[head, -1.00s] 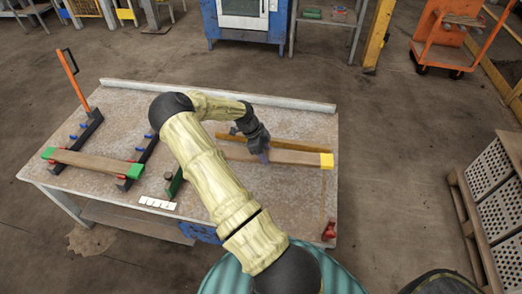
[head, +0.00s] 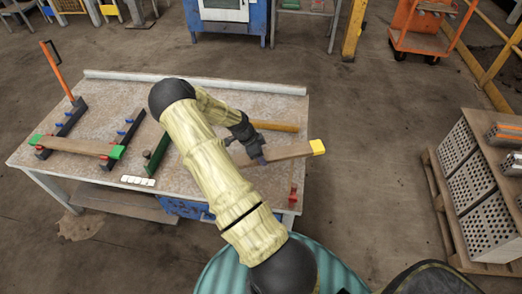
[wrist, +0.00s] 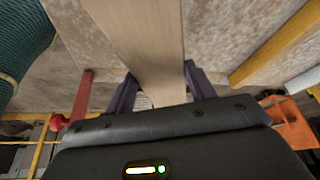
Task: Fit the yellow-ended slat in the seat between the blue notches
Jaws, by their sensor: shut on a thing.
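The yellow-ended slat (head: 288,153) is a long brown wooden strip with a yellow end (head: 318,147). My gripper (head: 257,158) is shut on it, and its yellow end sticks out past the table's right edge. In the wrist view the slat (wrist: 142,40) runs between the two purple fingers (wrist: 160,88). Its other end is hidden behind my arm in the head view. Two dark rails stand at the table's left, with blue notches on the left rail (head: 71,119) and the right rail (head: 129,122). No slat lies between these blue notches.
A green-ended slat (head: 80,146) lies across the front of the rails, and an orange upright (head: 57,70) rises at the back left. A green block (head: 157,155), white cards (head: 138,181), a yellow-brown bar (head: 275,127) and a red object (head: 293,192) are on the table (head: 215,91).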

